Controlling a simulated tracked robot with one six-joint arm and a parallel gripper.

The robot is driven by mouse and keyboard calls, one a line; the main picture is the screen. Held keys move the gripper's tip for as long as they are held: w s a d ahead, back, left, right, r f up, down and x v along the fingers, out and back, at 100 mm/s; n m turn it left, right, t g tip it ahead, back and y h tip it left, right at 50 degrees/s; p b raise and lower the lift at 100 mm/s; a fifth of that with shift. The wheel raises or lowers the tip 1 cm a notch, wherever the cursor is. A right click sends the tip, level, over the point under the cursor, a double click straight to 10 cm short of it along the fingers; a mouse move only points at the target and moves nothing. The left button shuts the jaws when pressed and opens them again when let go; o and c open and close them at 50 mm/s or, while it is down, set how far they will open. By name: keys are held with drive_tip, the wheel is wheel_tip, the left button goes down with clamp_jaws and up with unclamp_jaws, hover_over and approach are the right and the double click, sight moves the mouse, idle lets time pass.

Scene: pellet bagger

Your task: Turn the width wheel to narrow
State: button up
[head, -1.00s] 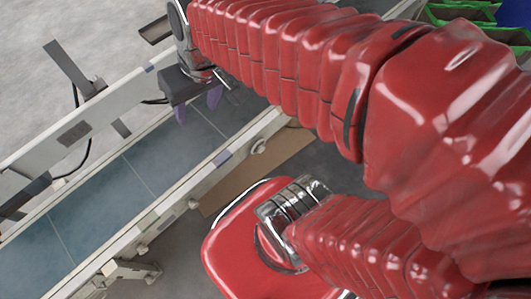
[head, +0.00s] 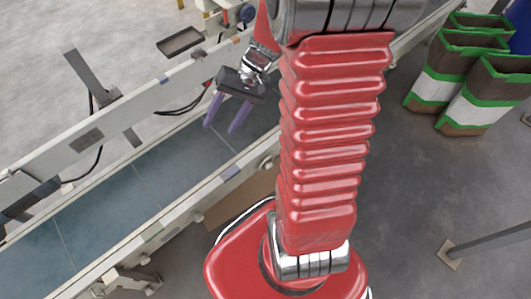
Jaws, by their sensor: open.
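My gripper (head: 220,128) is in the head view, left of my red arm. Its two purple fingers are apart and empty, and they point down over the blue-grey conveyor belt (head: 135,190). A small dark round part (head: 247,13) shows at the top edge, beyond the conveyor's far rail and beside my arm. I cannot tell whether it is the width wheel. No other wheel is clear, and my arm hides part of the machine.
The conveyor's pale near rail (head: 160,232) and far rail (head: 120,115) run diagonally. A dark tray (head: 181,41) sits beyond the far rail. Several green, white and brown bags (head: 470,75) stand at the upper right. The floor right of my arm is mostly clear.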

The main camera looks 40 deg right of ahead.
drive_tip(key=w+d+f+m+t+y, duration=0.2)
drive_tip(key=d+f+m+t+y, duration=0.3)
drive_tip(key=d+f, duration=0.65)
drive_tip(key=m+t+h, duration=0.3)
drive_tip(key=m+t, duration=0.2)
drive_tip(key=m, duration=0.1)
hover_over(271, 167)
drive_tip(key=s+a, duration=0.2)
drive_tip(key=a, duration=0.1)
wheel_tip(271, 167, down, 14)
drive_tip(key=s+f+m+t+h, duration=0.1)
drive_tip(key=s+f+m+h, duration=0.4)
drive_tip(key=f, duration=0.7)
drive_tip(key=s+f+m+t+h, duration=0.2)
drive_tip(key=s+f+m+h, duration=0.3)
drive_tip(key=f, duration=0.8)
drive_tip(key=s+m, duration=0.1)
drive_tip(key=s, duration=0.2)
drive_tip(key=shift+d+f+h, duration=0.2)
drive_tip(key=shift+d+h, duration=0.15)
drive_tip(key=shift+h, duration=0.05)
drive_tip(key=shift+w, duration=0.2)
drive_tip(key=shift+r+x, duration=0.15)
drive_tip(key=shift+x, duration=3.2)
drive_tip(key=shift+r+x, duration=0.1)
drive_tip(key=shift+x, duration=3.3)
drive_tip(key=shift+d, duration=0.1)
drive_tip(key=c, duration=1)
